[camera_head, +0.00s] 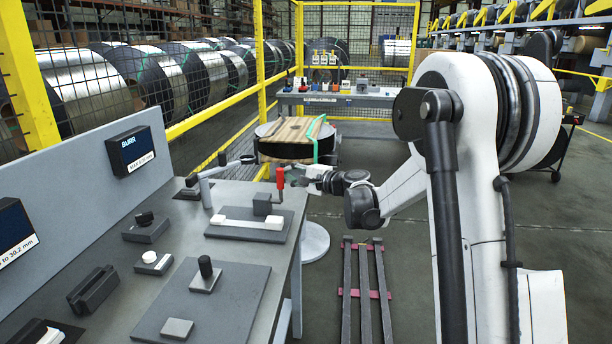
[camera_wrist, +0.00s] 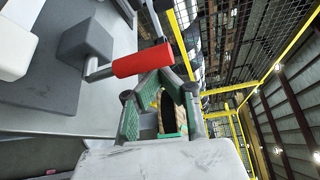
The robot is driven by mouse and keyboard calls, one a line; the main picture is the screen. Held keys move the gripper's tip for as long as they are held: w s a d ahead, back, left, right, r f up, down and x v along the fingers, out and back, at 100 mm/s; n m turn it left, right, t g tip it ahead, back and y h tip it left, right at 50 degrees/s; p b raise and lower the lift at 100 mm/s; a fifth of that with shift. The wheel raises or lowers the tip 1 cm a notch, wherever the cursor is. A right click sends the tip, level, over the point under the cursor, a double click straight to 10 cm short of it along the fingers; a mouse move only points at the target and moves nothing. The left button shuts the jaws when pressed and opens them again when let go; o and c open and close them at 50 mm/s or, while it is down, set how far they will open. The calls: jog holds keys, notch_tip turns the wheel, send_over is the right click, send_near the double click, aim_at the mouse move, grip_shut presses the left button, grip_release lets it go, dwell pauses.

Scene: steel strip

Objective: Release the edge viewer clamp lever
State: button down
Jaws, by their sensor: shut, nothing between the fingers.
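The clamp lever has a red handle (camera_head: 280,178) standing upright from a dark grey block (camera_head: 262,204) on the edge viewer's plate (camera_head: 225,233). The plate also carries a light bar with white end pads. My gripper (camera_head: 306,181) is just right of the red handle at about its height. In the wrist view the red handle (camera_wrist: 143,61) sticks out from the grey block (camera_wrist: 86,42) on a thin metal rod. My gripper (camera_wrist: 164,78) is shut with nothing held, and its tips lie close beside the handle. I cannot tell whether they touch it.
The bench (camera_head: 292,206) holds other fixtures, including a black-knobbed block (camera_head: 204,275) and a small arm-like stand (camera_head: 207,185). A banded coil (camera_head: 296,137) stands behind my gripper. A yellow-framed mesh fence is further back. Floor to the bench's right has a dark rack (camera_head: 366,290).

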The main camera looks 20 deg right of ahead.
jog(key=shift+s+a, duration=0.25)
jog(key=shift+s, duration=0.05)
jog(key=shift+s, duration=0.15)
dwell(0.4)
jog(key=f+b+v, duration=0.1)
jog(key=v, duration=0.9)
jog(key=shift+d, duration=0.15)
